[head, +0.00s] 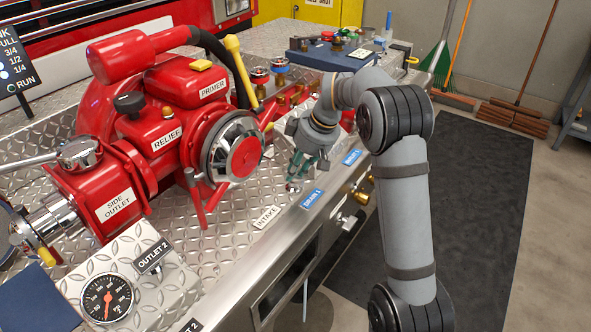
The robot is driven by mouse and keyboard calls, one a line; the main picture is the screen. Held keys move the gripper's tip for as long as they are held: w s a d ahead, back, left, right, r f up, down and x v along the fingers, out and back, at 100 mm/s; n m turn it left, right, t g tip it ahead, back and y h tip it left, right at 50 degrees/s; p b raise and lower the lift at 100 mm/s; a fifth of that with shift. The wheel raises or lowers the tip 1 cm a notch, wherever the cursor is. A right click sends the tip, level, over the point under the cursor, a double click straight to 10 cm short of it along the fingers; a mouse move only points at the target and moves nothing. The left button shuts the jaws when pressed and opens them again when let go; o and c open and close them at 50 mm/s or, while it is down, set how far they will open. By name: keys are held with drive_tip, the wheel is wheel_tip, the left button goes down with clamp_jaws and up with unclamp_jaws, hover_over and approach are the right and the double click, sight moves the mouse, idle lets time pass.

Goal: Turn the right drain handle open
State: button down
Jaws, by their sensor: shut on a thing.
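My gripper (300,170) points down at the right part of the diamond-plate deck, with its dark green fingers close together. It is shut on a small drain handle, mostly hidden by the fingers. A small metal and red part (293,187) shows just below the fingertips, beside the blue DRAIN 1 label (312,198). A second blue label (351,158) sits farther right along the same edge, and I cannot read it clearly. Any handle near that second label is hidden behind my gripper and wrist. I cannot tell the handle's turn angle.
The red pump (175,120) with its chrome-rimmed cap (232,148) stands close left of my gripper. A yellow-topped lever (241,70) rises behind it. A pressure gauge (107,299) is at the front left. A blue case (332,55) lies behind my arm. The dark floor mat (470,200) is clear.

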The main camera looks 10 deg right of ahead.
drive_tip(key=c, duration=1.7)
unclamp_jaws()
drive_tip(key=shift+c, duration=0.2)
drive_tip(key=shift+o, duration=0.4)
drive_tip(key=v, duration=1.2)
drive_tip(key=shift+w+a, duration=0.1)
drive_tip(key=x, duration=1.2)
